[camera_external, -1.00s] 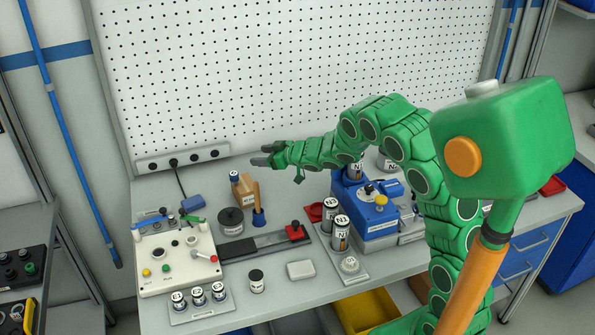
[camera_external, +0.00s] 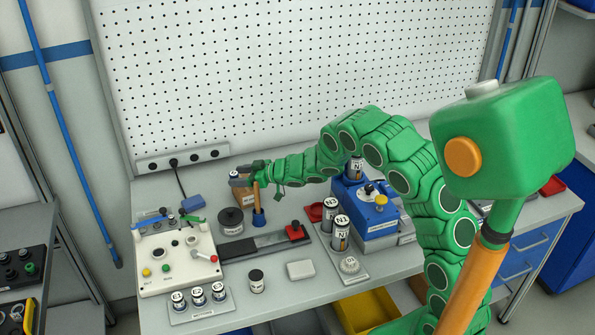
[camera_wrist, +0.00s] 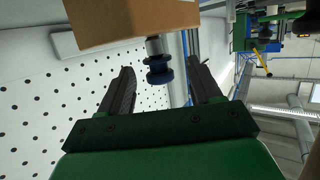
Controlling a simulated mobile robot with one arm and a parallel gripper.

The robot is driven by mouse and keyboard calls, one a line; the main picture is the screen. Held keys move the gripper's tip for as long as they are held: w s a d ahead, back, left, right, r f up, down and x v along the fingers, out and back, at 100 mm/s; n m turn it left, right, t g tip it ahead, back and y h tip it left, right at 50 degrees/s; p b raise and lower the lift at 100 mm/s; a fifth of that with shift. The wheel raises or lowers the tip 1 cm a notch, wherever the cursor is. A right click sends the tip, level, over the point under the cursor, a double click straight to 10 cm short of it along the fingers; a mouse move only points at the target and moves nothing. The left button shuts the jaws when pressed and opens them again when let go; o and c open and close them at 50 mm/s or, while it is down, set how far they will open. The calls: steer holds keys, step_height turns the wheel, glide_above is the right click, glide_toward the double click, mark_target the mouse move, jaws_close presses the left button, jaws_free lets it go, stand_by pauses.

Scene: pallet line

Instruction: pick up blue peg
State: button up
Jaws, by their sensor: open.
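The blue peg (camera_wrist: 158,70) is a dark blue, spool-shaped piece on a grey stem, standing out of a brown block (camera_wrist: 130,18) in the wrist view. My gripper (camera_external: 237,178) is open, and its two dark fingers stand to either side of the peg in that view. Whether a finger touches the peg cannot be told. In the external view the gripper is over the brown block (camera_external: 244,194) at the back of the bench, and the peg is mostly hidden by it.
An orange-handled tool in a blue holder (camera_external: 259,219) stands right beside the block. The perforated panel (camera_external: 290,80) rises behind. A blue machine (camera_external: 365,212) stands to the right.

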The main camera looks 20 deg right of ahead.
steer(key=x, duration=0.4)
steer(key=shift+w+a+f, duration=0.1)
steer(key=shift+w, duration=0.05)
steer(key=c, duration=1.1)
steer(key=shift+c, duration=0.2)
